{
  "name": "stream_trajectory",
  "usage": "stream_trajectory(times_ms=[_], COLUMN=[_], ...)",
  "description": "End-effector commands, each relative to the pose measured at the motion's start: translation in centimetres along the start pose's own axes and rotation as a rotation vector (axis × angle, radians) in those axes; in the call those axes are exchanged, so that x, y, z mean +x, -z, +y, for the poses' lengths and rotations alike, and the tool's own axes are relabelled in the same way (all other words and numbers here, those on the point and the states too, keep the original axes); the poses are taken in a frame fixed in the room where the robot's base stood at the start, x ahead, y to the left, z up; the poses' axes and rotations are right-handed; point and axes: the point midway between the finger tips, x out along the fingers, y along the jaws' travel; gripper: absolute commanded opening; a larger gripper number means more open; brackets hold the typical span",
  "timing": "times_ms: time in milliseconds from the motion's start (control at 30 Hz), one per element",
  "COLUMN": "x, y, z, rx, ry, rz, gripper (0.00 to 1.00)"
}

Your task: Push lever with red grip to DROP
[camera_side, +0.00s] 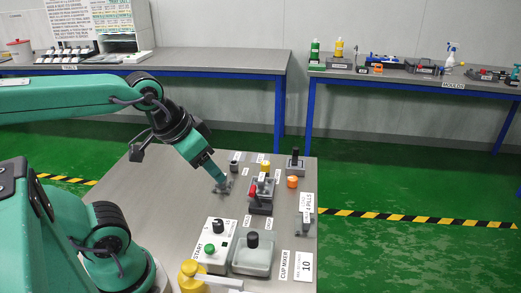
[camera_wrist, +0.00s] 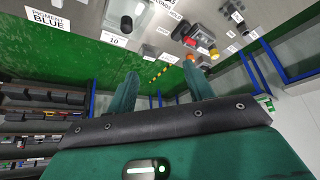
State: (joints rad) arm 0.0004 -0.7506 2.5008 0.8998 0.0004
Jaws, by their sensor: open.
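The lever with the red grip (camera_side: 252,193) stands on a small dark-based unit near the middle of the bench in the side view. A red grip also shows at the upper middle of the wrist view (camera_wrist: 189,41). My gripper (camera_side: 222,187) is left of the lever in the side view, low over the bench and apart from the red grip. In the wrist view my gripper (camera_wrist: 161,72) shows two green fingers spread apart with nothing between them. Small labels lie by the lever unit, but I cannot surely read which marks DROP.
An orange knob (camera_side: 292,182) and a black-handled unit (camera_side: 295,163) stand right of and behind the lever. A control box with a green button (camera_side: 210,248) and a grey cup mixer (camera_side: 252,256) are in front. Bare bench lies left of my gripper.

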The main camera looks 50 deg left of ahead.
Motion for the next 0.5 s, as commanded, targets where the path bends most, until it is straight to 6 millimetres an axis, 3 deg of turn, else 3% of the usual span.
stream_trajectory(times_ms=[133,400,500], x=[0.0,0.07,0.22], y=[0.02,0.24,0.51], z=[-0.01,-0.17,-0.37], rx=[-0.001,-0.039,-0.093], ry=[0.0,0.004,0.008], rz=[0.0,-0.008,-0.02], gripper=[0.52,0.0,0.0])
